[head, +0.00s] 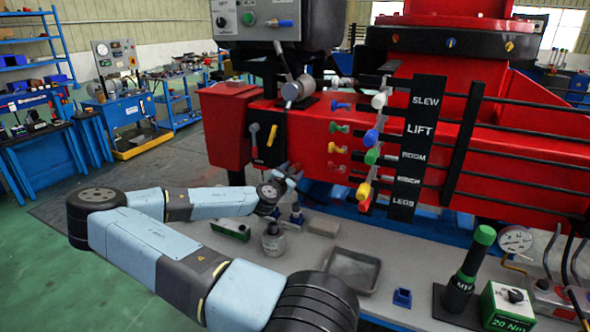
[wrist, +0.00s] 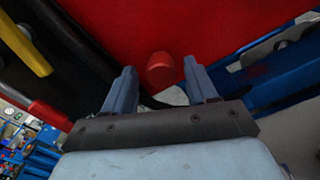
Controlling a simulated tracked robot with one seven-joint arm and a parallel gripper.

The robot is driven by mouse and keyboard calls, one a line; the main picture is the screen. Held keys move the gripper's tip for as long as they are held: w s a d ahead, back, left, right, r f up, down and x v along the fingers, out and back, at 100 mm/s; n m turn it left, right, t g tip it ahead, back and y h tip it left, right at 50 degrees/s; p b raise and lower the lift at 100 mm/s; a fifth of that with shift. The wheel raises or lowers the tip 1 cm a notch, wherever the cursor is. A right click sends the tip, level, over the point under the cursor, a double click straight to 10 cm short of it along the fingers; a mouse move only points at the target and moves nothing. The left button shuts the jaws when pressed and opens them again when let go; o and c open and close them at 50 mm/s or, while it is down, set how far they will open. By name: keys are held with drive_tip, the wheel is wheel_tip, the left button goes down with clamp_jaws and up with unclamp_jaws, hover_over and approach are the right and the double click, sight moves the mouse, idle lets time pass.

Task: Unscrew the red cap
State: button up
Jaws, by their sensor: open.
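The red cap (wrist: 160,71) shows in the wrist view as a short round red knob against the red machine body (wrist: 210,25). It lies in the gap between the fingers of my gripper (wrist: 160,76), a little beyond them by its look; I cannot tell the exact depth. The fingers stand apart on either side and do not appear to touch it. In the head view my gripper (head: 292,174) is at the lower front of the red machine, below two levers. The cap cannot be made out there.
A yellow-handled lever (wrist: 25,43) and a red-handled one (wrist: 48,114) lie left of the fingers in the wrist view. Below my arm, the grey bench holds a bottle (head: 273,240), a green-topped block (head: 230,230) and a shallow tray (head: 352,270). Coloured control levers (head: 371,137) stand to the right.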

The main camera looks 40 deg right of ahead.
drive_tip(key=m, duration=3.1)
drive_tip(key=shift+f, duration=0.1)
idle(0.5)
clamp_jaws()
idle(0.4)
